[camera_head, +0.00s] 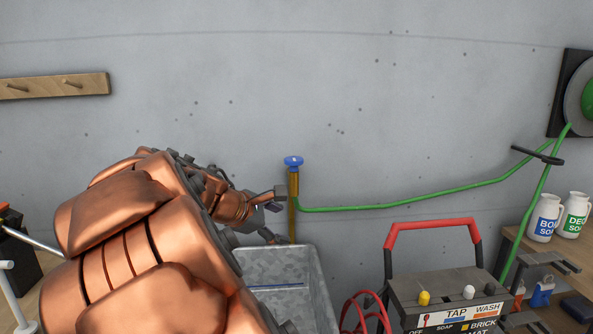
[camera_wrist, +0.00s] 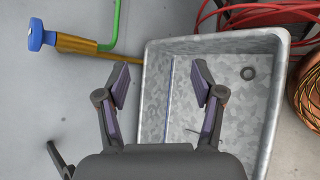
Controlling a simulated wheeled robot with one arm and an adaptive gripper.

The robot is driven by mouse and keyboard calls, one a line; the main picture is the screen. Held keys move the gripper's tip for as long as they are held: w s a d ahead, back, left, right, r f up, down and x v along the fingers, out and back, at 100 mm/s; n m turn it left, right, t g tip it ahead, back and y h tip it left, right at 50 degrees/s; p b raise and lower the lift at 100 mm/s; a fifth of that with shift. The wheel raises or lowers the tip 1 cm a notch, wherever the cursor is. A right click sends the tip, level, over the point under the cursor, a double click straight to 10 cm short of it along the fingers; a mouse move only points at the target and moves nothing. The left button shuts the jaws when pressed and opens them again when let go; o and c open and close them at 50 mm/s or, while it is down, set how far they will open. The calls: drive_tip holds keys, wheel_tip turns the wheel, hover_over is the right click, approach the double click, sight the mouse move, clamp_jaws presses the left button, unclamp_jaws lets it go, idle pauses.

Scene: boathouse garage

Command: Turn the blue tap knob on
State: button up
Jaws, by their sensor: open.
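The blue tap knob (camera_head: 293,161) sits on top of an upright brass pipe (camera_head: 293,205) against the grey wall. In the wrist view the knob (camera_wrist: 36,34) is at the upper left, outside the jaws, with the brass pipe (camera_wrist: 75,43) running right from it. My gripper (camera_head: 275,214) is just left of the pipe and below the knob in the head view, partly hidden by my arm. In the wrist view my gripper (camera_wrist: 160,83) is open and empty, with the galvanised tub behind its fingers. It does not visibly touch the knob.
The galvanised tub (camera_head: 318,290) stands below the tap. A green hose (camera_head: 420,199) runs right from the pipe to a wall reel (camera_head: 585,98). A machine with a red handle (camera_head: 433,224) stands right of the tub. Red hose (camera_wrist: 265,15) lies beside the tub.

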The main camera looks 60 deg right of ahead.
sight(288, 161)
drive_tip(key=w+d+r+n+h+b, duration=0.1)
drive_tip(key=w+d+r+n+h, duration=0.1)
drive_tip(key=d, duration=0.3)
drive_tip(key=w+d+r+n+h+b, duration=0.2)
drive_tip(key=w+d+r+n, duration=0.1)
drive_tip(key=w+d+n, duration=0.1)
drive_tip(key=w+d+r+n+h+b, duration=0.1)
drive_tip(key=w+d+r+n+h, duration=0.1)
drive_tip(key=d, duration=0.5)
drive_tip(key=shift+w+d+r+n+h+b, duration=0.15)
drive_tip(key=shift+w+n+h+b, duration=0.25)
drive_tip(key=shift+w+n, duration=0.7)
drive_tip(key=shift+s+d, duration=0.2)
drive_tip(key=shift+d, duration=1)
drive_tip(key=shift+s+d, duration=0.15)
drive_tip(key=shift+d, duration=1.1)
drive_tip(key=shift+s+d, duration=0.2)
drive_tip(key=shift+d, duration=1)
drive_tip(key=shift+c, duration=0.4)
drive_tip(key=c, duration=0.9)
